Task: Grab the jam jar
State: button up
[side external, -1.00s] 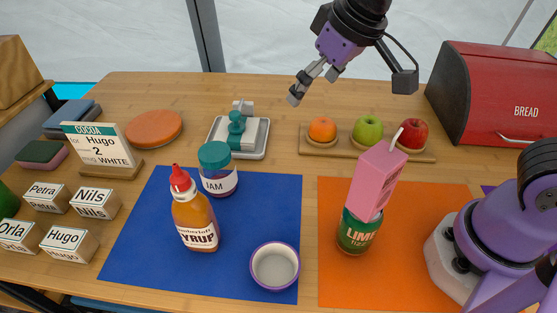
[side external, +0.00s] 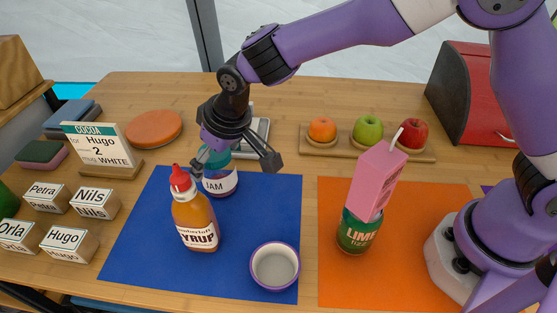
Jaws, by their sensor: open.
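The jam jar (side external: 220,183) stands upright on the blue mat (side external: 148,225), near its back edge. It has a teal lid and a white JAM label. My gripper (side external: 235,164) is open and comes down from above and behind the jar, with its fingers spread around the height of the lid. One finger shows left of the lid and another to the right of the jar. The gripper hides part of the lid. I cannot tell whether a finger touches the jar.
A syrup bottle (side external: 196,215) stands close in front of the jar. A bowl (side external: 275,267) sits at the mat's front right. A grey tray (side external: 262,140) is behind the jar. A lime can (side external: 357,233) with a pink carton (side external: 377,180) on it stands on the orange mat (side external: 430,205).

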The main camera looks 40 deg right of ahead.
jog(key=x, duration=0.2)
jog(key=shift+w+f, duration=0.1)
jog(key=shift+f, duration=0.25)
jog(key=c, duration=1.3)
